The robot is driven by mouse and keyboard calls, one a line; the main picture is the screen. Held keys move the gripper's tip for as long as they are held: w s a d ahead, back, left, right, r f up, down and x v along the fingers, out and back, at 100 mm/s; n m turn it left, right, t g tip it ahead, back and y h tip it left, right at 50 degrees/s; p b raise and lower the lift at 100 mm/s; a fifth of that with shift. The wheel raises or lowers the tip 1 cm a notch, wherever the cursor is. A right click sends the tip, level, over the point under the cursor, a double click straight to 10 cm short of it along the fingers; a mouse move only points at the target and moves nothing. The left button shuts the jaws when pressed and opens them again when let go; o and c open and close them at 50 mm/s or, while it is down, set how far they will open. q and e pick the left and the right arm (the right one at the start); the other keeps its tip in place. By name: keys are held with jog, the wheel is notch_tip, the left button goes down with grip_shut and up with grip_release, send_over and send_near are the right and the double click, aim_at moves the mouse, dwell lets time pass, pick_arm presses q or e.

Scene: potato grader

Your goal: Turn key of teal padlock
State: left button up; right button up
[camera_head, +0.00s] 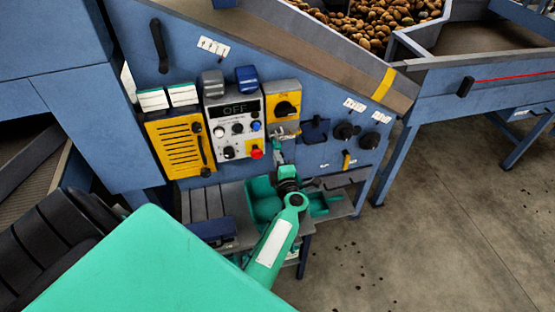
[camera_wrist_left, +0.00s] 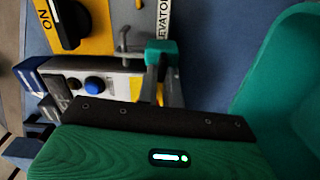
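The teal padlock (camera_wrist_left: 161,52) hangs on the blue panel beside the yellow switch box, and it shows small in the head view (camera_head: 277,145). My left gripper (camera_wrist_left: 162,75) reaches up to it, with its grey fingertips close together right at the padlock. In the head view my left gripper (camera_head: 281,160) is just below and in front of the padlock. The key is not clearly visible; the fingers cover that spot. I cannot tell whether they are shut on it. My right gripper is not in view.
Black knobs (camera_head: 346,131) are to the right. Floor (camera_head: 450,200) on the right is open.

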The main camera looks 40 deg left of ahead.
pick_arm(q)
jog(key=o, duration=0.4)
jog(key=shift+o, duration=0.2)
jog(key=s+d+r+m+p, duration=0.1)
jog(key=s+d+m, duration=0.3)
jog(key=d+m, duration=0.3)
jog(key=s+d+m+p, duration=0.2)
jog(key=s+d+m, duration=0.25)
jog(key=m, duration=0.55)
jog(key=d+r+m+t+h, duration=0.9)
jog(key=d+h, duration=0.3)
jog(key=h, duration=0.4)
jog(key=shift+s+d+f+m+g+h, duration=0.2)
jog(key=shift+s+d+m+g+h, duration=0.5)
jog(key=shift+m+g, duration=0.2)
jog(key=shift+s+d+f+m+g+h, duration=0.25)
jog(key=shift+s+d+m+g+h, duration=0.3)
jog(key=shift+m+g+h, duration=0.35)
jog(key=shift+s+d+f+m+g+h, duration=0.2)
jog(key=shift+s+d+m+g+h, duration=0.35)
jog(key=shift+s+m+g+h, duration=0.25)
